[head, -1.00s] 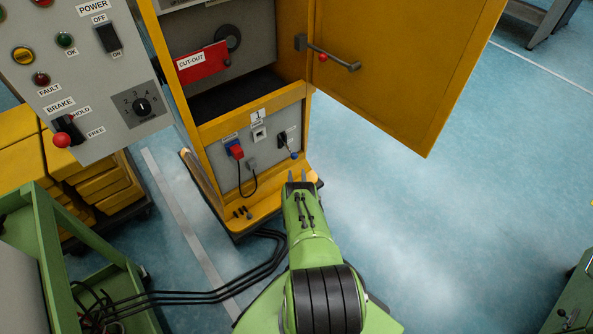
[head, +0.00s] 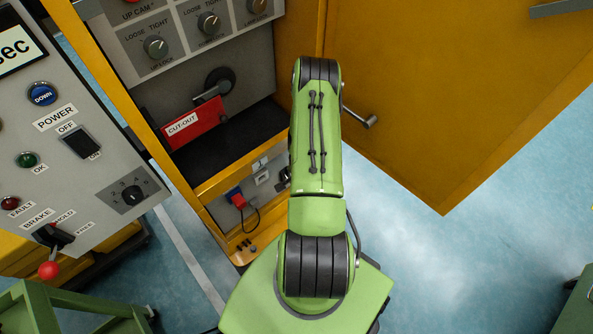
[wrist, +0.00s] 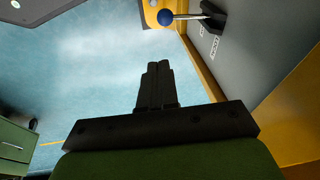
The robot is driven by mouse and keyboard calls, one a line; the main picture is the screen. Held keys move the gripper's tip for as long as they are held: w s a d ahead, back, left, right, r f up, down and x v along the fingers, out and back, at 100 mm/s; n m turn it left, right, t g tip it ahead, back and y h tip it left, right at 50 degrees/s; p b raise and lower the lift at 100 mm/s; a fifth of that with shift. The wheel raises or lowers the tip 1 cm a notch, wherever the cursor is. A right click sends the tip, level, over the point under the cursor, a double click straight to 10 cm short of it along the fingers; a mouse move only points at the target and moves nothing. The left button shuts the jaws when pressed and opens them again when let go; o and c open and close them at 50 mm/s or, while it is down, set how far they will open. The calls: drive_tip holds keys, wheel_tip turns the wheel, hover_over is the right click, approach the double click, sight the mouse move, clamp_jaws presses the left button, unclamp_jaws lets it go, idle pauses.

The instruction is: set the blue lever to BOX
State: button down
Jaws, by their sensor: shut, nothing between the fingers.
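The blue lever shows in the wrist view as a blue ball (wrist: 165,17) on a thin rod, with a black base (wrist: 212,17) on the grey panel. The rod points left from the base, out from the panel. Small labels beside the base are too small and slanted to read surely. My gripper (wrist: 158,66) is shut and empty. It appears below the ball in the wrist view, apart from the lever. In the head view my green arm hides the gripper and the lever's ball.
A yellow cabinet (head: 185,180) stands with its door (head: 440,90) open to the right. A grey control panel (head: 90,120) is at left.

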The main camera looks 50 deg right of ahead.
drive_tip(key=shift+w+a+b+x, duration=0.2)
drive_tip(key=shift+b+x, duration=0.65)
drive_tip(key=shift+x, duration=1.4)
drive_tip(key=shift+w+a+b+x, duration=0.25)
drive_tip(key=shift+b+x, duration=0.55)
drive_tip(key=shift+x, duration=1.45)
drive_tip(key=shift+w+a+b+x, duration=0.1)
drive_tip(key=shift+a+b+x, duration=0.2)
drive_tip(key=shift+b+x, duration=1.25)
drive_tip(key=shift+p+x, duration=0.7)
drive_tip(key=shift+x, duration=0.1)
drive_tip(key=f+b, duration=0.1)
drive_tip(key=f+t, duration=0.1)
drive_tip(key=f+t+b, duration=0.1)
drive_tip(key=shift+s+a+h+b, duration=0.1)
drive_tip(key=shift+s+h+b, duration=0.2)
drive_tip(key=shift+s+b, duration=0.05)
drive_tip(key=shift+r, duration=0.1)
